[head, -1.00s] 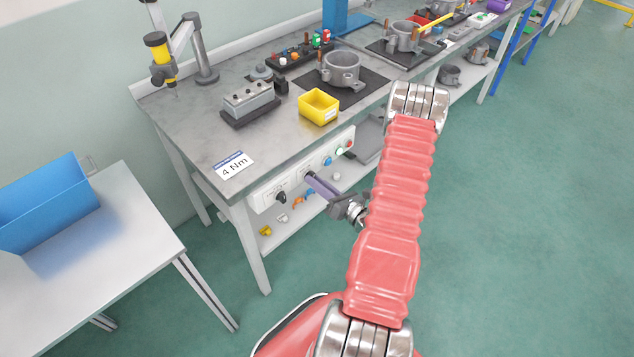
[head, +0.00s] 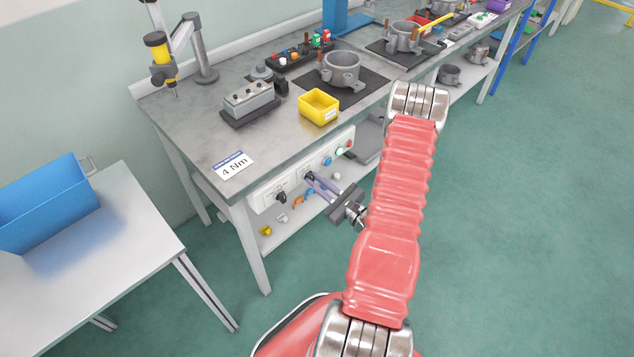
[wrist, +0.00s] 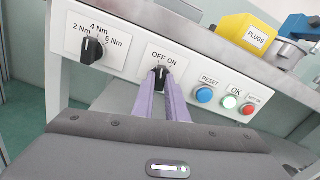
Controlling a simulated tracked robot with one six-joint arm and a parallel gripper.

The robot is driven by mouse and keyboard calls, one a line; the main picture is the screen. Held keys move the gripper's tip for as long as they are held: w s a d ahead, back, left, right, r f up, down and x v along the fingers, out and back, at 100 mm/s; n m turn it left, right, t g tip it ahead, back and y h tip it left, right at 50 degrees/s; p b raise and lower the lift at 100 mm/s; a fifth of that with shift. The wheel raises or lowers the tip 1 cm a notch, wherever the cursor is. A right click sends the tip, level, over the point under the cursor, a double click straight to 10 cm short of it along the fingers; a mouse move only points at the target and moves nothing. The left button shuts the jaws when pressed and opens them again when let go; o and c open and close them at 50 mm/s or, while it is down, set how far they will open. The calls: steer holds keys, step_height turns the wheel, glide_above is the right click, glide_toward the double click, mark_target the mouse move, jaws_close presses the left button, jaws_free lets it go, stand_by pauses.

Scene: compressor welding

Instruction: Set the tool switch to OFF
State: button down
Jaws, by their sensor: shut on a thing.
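The tool switch (wrist: 160,79) is a black rotary knob under the "OFF ON" label, on the white panel (wrist: 135,45) at the bench front. My gripper's two purple fingers (wrist: 161,74) are shut on this knob, one on each side. The fingers partly hide the knob. It appears roughly upright, and I cannot tell surely whether it points to OFF or ON.
Left of the switch is a black torque knob (wrist: 92,49) marked 2, 4 and 6 Nm. To the right are blue RESET (wrist: 204,95), green OK (wrist: 230,102) and red (wrist: 248,109) buttons. A yellow PLUGS bin (wrist: 248,33) stands above on the bench (head: 190,137).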

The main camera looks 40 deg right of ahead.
steer(key=shift+n, duration=1.5)
steer(key=c, duration=1.8)
jaws_free()
steer(key=shift+o, duration=0.2)
steer(key=shift+s, duration=0.15)
steer(key=s, duration=1.3)
steer(key=shift+s+d, duration=0.2)
steer(key=shift+s, duration=0.1)
